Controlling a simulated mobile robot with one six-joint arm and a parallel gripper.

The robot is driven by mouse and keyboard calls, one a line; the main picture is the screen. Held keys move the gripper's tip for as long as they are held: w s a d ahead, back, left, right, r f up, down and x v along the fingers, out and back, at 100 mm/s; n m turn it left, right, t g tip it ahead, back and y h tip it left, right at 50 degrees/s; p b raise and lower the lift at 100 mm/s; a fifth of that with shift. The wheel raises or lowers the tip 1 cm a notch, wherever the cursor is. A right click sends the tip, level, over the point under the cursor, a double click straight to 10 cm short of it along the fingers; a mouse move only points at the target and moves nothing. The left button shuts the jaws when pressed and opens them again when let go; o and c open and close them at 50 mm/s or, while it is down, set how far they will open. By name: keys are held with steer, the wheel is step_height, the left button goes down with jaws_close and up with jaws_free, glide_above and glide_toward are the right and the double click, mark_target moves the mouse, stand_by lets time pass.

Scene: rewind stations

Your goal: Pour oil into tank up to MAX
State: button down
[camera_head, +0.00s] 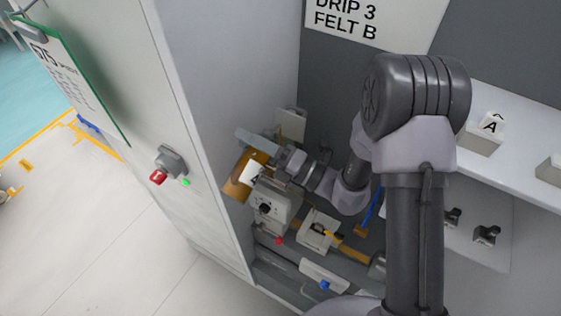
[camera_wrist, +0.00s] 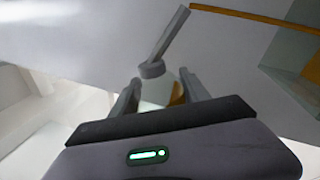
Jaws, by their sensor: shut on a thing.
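My gripper (camera_wrist: 158,90) is shut on an oil can, of which a small amber-brown part (camera_wrist: 177,94) shows between the fingers in the wrist view. A grey round cap with a long thin spout (camera_wrist: 168,38) shows just beyond the fingertips. In the head view my gripper (camera_head: 272,156) is inside the cabinet at its left side, partly hidden by my wrist. An amber-brown piece (camera_head: 238,186) with a white patch shows beside it, above a pale box-shaped unit (camera_head: 268,206). I cannot make out the tank, its MAX mark or any oil flow.
The cabinet's left wall (camera_head: 205,110) stands close to my gripper. A red-knobbed switch (camera_head: 168,164) and a green-edged clipboard (camera_head: 72,75) are on its outer side. A shelf (camera_head: 510,135) with pale blocks is at right. A small open tray (camera_head: 318,231) lies below my wrist.

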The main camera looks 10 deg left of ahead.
steer(key=shift+f, duration=0.1)
stand_by(0.4)
steer(key=shift+w+f+m+t, duration=0.15)
steer(key=shift+f+m+t, duration=0.3)
steer(key=shift+m, duration=0.45)
steer(key=shift+p, duration=0.3)
